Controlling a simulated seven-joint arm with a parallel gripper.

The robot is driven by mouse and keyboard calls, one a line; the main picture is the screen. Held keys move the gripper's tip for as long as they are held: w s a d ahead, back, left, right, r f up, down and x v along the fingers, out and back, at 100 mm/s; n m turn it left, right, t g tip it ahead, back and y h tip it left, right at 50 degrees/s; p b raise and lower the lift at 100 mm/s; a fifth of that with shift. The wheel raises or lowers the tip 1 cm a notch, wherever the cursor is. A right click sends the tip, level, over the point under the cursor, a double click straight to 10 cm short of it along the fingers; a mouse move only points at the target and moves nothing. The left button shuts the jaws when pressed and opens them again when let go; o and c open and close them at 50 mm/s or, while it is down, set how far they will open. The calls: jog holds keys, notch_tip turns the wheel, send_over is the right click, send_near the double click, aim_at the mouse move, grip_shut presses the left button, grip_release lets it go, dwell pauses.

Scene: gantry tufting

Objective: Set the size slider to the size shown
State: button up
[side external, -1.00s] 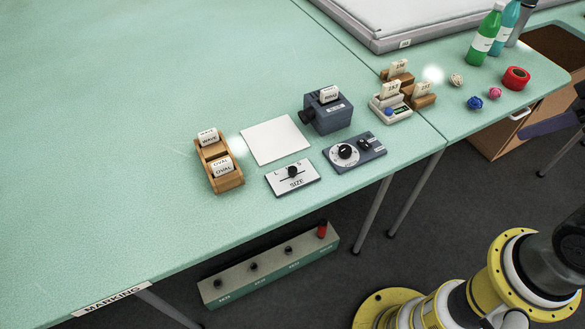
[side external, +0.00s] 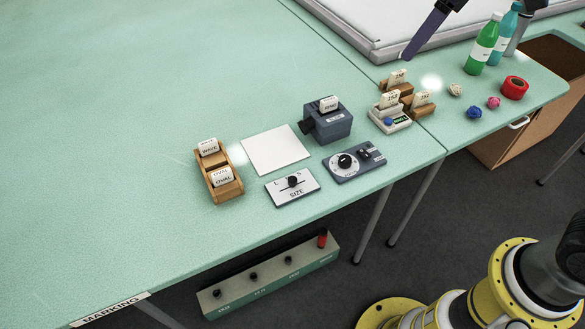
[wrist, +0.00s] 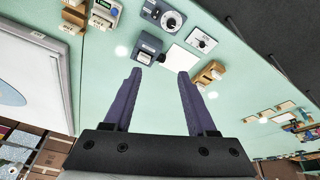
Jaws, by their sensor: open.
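The size slider is a white plate (side external: 297,194) lettered L, S and SIZE near the table's front edge. Its black knob (side external: 292,181) stands about midway along the slot. The plate also shows in the wrist view (wrist: 202,40). A grey-blue box (side external: 329,123) holds a small white card (side external: 328,103) whose text I cannot read. A blank white sheet (side external: 275,150) lies behind the slider. My gripper (wrist: 159,74) is open and empty, high above the table. In the side view only one purple finger clearly shows at the top, away from the slider.
A wooden holder (side external: 227,192) with WAVE and OVAL cards stands left of the slider. A dial panel (side external: 355,163) is to its right. Further right are a small white device (side external: 391,117), card stands, bottles (side external: 482,46) and a red roll (side external: 515,88). The table's left is clear.

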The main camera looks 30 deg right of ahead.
jog(key=w+a+f+n+g, duration=0.1)
jog(key=w+a+f, duration=0.3)
jog(key=w+a, duration=0.15)
jog(key=n+g+h, duration=0.1)
jog(key=n+g, duration=0.2)
send_over(293, 179)
notch_tip(293, 179, down, 15)
notch_tip(293, 179, down, 13)
jog(key=shift+f, duration=0.1)
grip_shut()
dwell(0.4)
